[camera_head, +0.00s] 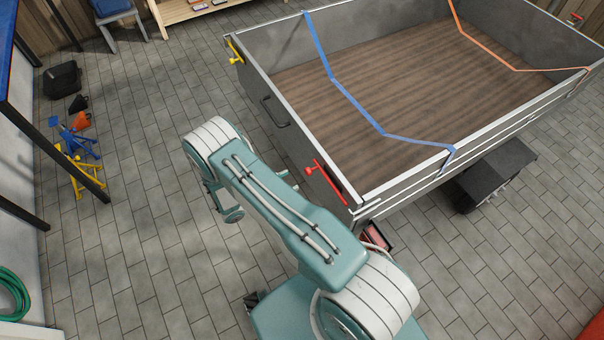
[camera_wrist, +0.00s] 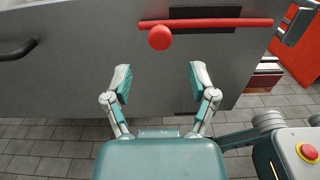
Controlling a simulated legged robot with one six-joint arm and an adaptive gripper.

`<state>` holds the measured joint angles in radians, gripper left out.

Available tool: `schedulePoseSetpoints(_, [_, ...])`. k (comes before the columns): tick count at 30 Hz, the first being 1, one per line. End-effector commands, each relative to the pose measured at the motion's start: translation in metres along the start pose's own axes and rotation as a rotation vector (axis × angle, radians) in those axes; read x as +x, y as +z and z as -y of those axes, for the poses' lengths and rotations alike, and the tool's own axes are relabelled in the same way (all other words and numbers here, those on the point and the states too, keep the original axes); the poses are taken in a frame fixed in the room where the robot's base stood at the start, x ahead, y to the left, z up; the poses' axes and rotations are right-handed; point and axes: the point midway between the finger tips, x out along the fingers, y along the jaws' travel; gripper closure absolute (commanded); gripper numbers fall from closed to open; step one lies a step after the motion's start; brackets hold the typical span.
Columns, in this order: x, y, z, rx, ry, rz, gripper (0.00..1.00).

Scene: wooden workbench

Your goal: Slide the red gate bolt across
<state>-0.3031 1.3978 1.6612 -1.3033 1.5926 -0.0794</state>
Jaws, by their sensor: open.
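The red gate bolt (camera_head: 326,181) is on the grey tailgate (camera_head: 283,134) of a trailer, near the corner closest to my arm. In the wrist view the bolt (camera_wrist: 215,22) is a horizontal red rod with a round red knob (camera_wrist: 160,38) at its left part, over a dark slot plate. My gripper (camera_wrist: 160,78) is open and empty, its two fingers spread below the knob. The knob lies above the gap between the fingertips, apart from them in the picture. In the head view my gripper is mostly hidden behind my arm.
A black handle (camera_wrist: 18,50) sits on the tailgate left of the bolt. A yellow latch (camera_head: 235,52) is at the tailgate's far end. Blue (camera_head: 345,92) and orange (camera_head: 483,47) straps cross the trailer bed.

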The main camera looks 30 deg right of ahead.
Motion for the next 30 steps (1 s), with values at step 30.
schedulePoseSetpoints(30, [-0.052, 0.008, -0.003, 0.016, -0.018, -0.015, 0.26])
